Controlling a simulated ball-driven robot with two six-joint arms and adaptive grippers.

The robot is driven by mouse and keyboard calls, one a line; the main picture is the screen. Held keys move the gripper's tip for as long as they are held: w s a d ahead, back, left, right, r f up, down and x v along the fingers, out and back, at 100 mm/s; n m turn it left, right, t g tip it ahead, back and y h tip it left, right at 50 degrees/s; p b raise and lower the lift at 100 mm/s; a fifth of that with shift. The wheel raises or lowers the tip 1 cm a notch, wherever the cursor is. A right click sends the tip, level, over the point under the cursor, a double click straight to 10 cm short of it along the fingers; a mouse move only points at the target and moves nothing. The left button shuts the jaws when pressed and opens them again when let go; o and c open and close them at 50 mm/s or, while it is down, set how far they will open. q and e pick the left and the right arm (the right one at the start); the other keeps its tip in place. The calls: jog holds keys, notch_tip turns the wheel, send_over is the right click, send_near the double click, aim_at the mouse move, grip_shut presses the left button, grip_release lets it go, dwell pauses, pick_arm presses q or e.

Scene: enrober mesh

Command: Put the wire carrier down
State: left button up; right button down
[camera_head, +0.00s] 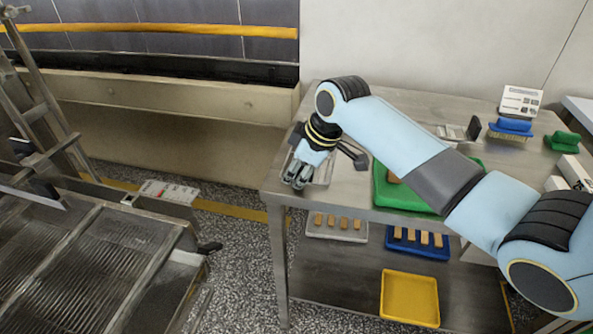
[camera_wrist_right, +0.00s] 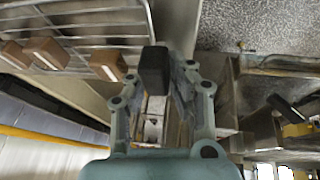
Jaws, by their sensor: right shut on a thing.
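The wire carrier (camera_wrist_right: 90,42) is a thin metal wire rack, with several brown blocks on or under it at the upper left of the right wrist view. A black grip block (camera_wrist_right: 155,70) stands between my right gripper's (camera_wrist_right: 157,88) fingers, which are shut on it. I take it as the carrier's handle, though the join is not clear. In the head view my right gripper (camera_head: 298,176) points down at the left end of the steel table (camera_head: 345,190). Part of the carrier (camera_head: 323,172) shows beside it; whether it touches the tabletop is hidden. My left gripper is not in view.
A green tray (camera_head: 383,190) lies on the table, partly behind my right arm. Grey (camera_head: 330,234), blue (camera_head: 405,248) and yellow (camera_head: 409,298) trays sit below. A mesh conveyor (camera_head: 80,265) is at left.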

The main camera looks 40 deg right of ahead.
jog(key=c, duration=1.2)
grip_release()
jog(key=shift+f, duration=0.1)
jog(key=v, duration=1.2)
jog(key=shift+p, duration=0.3)
